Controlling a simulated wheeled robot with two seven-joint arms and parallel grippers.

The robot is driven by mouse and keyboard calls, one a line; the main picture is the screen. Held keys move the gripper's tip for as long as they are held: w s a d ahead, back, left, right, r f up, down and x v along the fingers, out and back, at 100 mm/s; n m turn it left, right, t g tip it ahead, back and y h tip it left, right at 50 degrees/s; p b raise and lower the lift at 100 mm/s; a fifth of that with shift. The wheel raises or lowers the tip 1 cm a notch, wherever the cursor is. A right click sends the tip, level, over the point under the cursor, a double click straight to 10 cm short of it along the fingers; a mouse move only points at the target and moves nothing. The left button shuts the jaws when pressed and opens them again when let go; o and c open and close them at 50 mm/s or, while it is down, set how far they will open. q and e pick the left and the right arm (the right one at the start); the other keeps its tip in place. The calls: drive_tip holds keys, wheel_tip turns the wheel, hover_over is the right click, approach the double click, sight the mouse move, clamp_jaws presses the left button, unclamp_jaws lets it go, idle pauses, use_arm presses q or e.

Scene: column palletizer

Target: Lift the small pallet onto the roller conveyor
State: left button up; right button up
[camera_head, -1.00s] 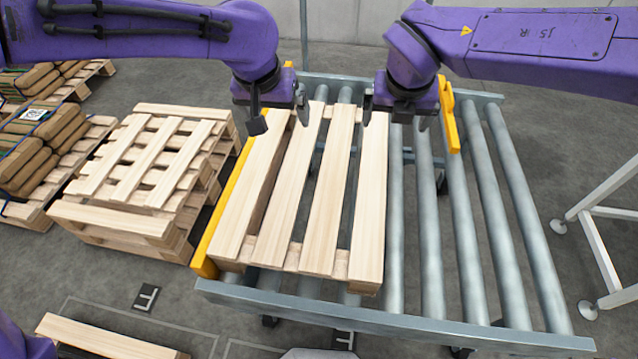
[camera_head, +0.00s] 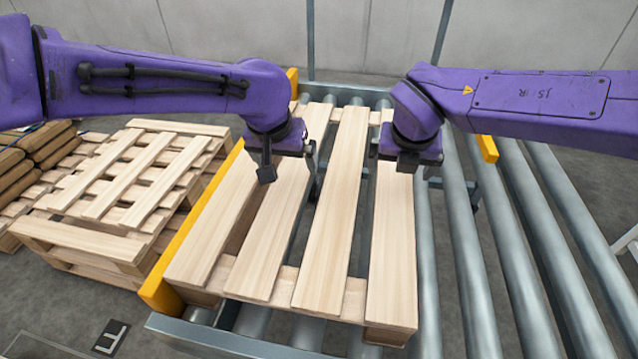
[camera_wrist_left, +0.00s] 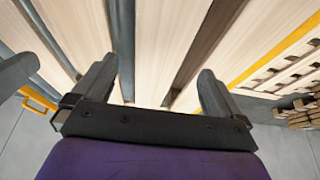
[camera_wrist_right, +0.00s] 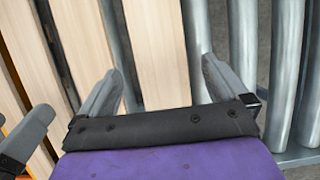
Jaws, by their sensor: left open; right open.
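The small pallet (camera_head: 325,240), pale wood with long slats, lies flat on the roller conveyor (camera_head: 465,270), with its left side along a yellow guide rail (camera_head: 190,240). My left gripper (camera_head: 290,172) is open and empty over the pallet's left slats. In the left wrist view its spread fingers (camera_wrist_left: 155,85) show with slats and gaps beyond. My right gripper (camera_head: 400,165) is open over the rightmost slat. In the right wrist view its fingers (camera_wrist_right: 160,85) stand apart, with that slat and bare rollers beyond. I cannot tell whether the fingertips touch the wood.
Bare rollers lie free right of the pallet. A short yellow stop (camera_head: 487,148) is at the right. A grey wall (camera_head: 530,40) closes the back.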

sight(293, 173)
use_arm(q)
drive_tip(key=x, duration=0.9)
drive_tip(key=shift+w+f, duration=0.1)
drive_tip(key=shift+f, duration=0.3)
use_arm(e)
drive_tip(key=x, duration=0.9)
drive_tip(key=shift+w+f, duration=0.1)
drive_tip(key=shift+f, duration=0.25)
